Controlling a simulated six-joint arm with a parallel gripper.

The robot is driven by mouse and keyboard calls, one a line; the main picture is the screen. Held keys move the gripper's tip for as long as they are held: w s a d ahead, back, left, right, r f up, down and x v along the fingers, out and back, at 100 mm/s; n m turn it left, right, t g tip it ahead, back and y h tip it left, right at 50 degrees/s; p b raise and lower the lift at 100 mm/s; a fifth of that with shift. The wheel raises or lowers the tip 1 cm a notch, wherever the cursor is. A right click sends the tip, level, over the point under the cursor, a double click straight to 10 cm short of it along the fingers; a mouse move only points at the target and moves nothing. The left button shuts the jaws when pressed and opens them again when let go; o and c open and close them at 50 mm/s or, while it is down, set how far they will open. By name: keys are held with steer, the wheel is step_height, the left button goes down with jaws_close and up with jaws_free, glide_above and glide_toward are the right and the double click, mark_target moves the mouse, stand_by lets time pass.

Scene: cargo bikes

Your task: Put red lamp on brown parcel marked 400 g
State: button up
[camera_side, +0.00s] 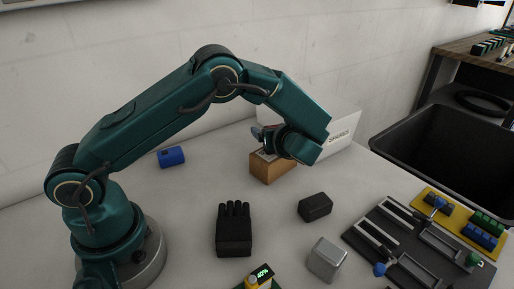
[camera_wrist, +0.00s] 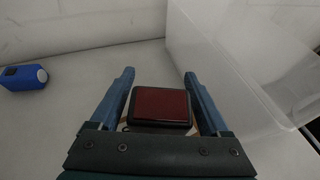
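The red lamp (camera_wrist: 160,105) is a dark-framed block with a deep red face. In the wrist view it sits between the two fingers of my gripper (camera_wrist: 159,75), with a narrow gap showing on each side. In the side view my gripper (camera_side: 259,135) is low over the brown parcel (camera_side: 272,171), and the lamp is mostly hidden behind it. A brown and pale edge shows just below the lamp in the wrist view, so the lamp appears to be on the parcel's top. The weight mark cannot be read.
A white box (camera_side: 340,133) stands close behind the parcel. A black glove (camera_side: 234,230), black block (camera_side: 315,207) and grey block (camera_side: 327,259) are in front. A dark rack (camera_side: 415,245) and black bin (camera_side: 440,150) are right.

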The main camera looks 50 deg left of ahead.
steer(key=shift+r, duration=0.1)
steer(key=shift+r, duration=0.15)
steer(key=v, duration=1.1)
steer(key=s+d+r+n+h, duration=0.1)
steer(key=s+r+n+h, duration=0.1)
steer(key=s+n+h, duration=0.4)
steer(key=s+d+r+n+h, duration=0.1)
steer(key=s+n+h, duration=0.5)
steer(key=s+n, duration=0.7)
steer(key=r+n, duration=0.1)
steer(key=n, duration=0.2)
steer(key=shift+r+n+h, duration=0.3)
steer(key=shift+r, duration=0.1)
